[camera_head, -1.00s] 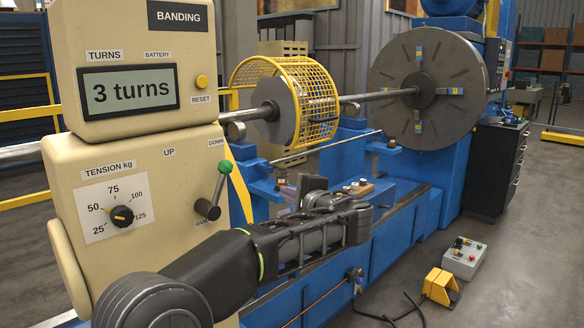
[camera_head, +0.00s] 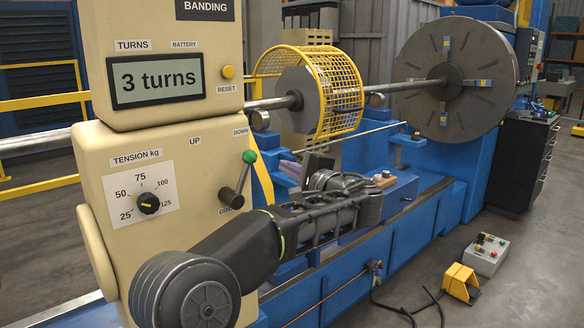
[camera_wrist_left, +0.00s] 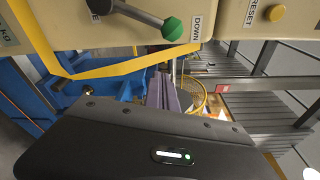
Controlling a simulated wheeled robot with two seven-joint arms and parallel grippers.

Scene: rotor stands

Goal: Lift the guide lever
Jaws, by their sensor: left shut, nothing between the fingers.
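The guide lever (camera_head: 241,177) is a dark rod with a green ball knob on the beige banding unit. It leans up and right from its black pivot, with the knob just below the DOWN label. The lever also shows at the top of the left wrist view (camera_wrist_left: 140,16). My left gripper (camera_head: 292,168) is right of the knob in the head view, apart from it. Its purplish fingers (camera_wrist_left: 165,97) are shut and empty in the left wrist view, below the knob. My right gripper is not in view.
The banding unit (camera_head: 184,240) has a "3 turns" display (camera_head: 157,80) and a tension dial (camera_head: 149,203). Behind my left gripper are a yellow mesh guard (camera_head: 342,95), a steel shaft and a large faceplate (camera_head: 455,75). A blue machine bed (camera_head: 415,232) runs below.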

